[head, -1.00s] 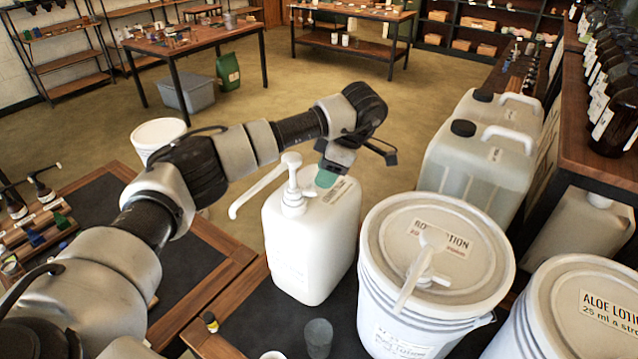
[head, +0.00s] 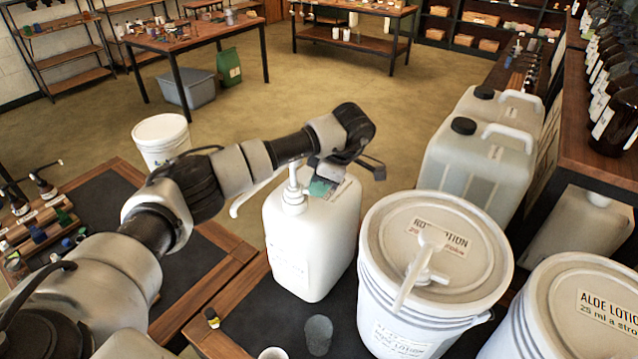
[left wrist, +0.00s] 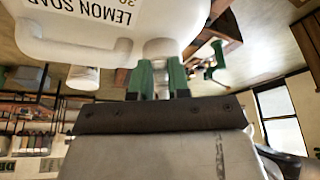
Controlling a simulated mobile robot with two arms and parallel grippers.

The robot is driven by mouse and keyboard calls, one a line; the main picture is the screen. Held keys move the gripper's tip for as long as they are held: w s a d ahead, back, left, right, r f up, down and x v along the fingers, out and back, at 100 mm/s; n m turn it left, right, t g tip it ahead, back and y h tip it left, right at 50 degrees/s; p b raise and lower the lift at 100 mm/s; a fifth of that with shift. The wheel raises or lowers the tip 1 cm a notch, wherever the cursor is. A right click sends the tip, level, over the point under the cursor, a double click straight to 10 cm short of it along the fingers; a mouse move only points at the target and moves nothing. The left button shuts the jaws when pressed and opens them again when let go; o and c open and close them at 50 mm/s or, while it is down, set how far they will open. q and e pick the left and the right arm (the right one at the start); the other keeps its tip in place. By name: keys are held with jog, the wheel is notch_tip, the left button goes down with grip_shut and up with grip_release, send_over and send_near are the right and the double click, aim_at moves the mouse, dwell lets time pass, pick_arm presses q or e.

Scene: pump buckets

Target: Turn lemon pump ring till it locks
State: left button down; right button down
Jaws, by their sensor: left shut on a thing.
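The lemon soap jug (head: 300,255) is a white, upright container on the dark bench top, with a white pump (head: 293,195) in its top. The pump's spout points left, partly behind my left arm. My left gripper (head: 316,187) is at the pump's base from the right, just above the jug's top. In the left wrist view the jug (left wrist: 192,18) appears upside down with part of its "LEMON SOAP" label. There the green fingers of my left gripper (left wrist: 161,76) are shut on the pale pump ring (left wrist: 159,48), one on each side. My right gripper is out of view.
A white lotion bucket (head: 375,262) with its own pump stands close to the right of the jug. An aloe lotion bucket (head: 560,290) is at lower right. Clear canisters (head: 475,165) stand behind. A grey cup (head: 318,335) is in front of the jug.

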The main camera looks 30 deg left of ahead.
pick_arm(q)
jog(key=shift+s, duration=0.1)
jog(key=shift+s+d+f+m+t+b, duration=0.1)
jog(key=shift+s+m+t+b, duration=0.25)
jog(key=shift+m+b, duration=0.4)
jog(key=shift+s+d+m+t+b, duration=0.1)
jog(key=shift+s+m+t+b, duration=0.35)
jog(key=shift+m, duration=0.4)
jog(key=shift+s+m+t+b, duration=0.3)
jog(key=shift+s+m+b, duration=0.15)
jog(key=shift+m+b, duration=0.6)
jog(key=shift+m, duration=0.25)
jog(key=c, duration=1.1)
grip_release()
jog(key=shift+r, duration=0.2)
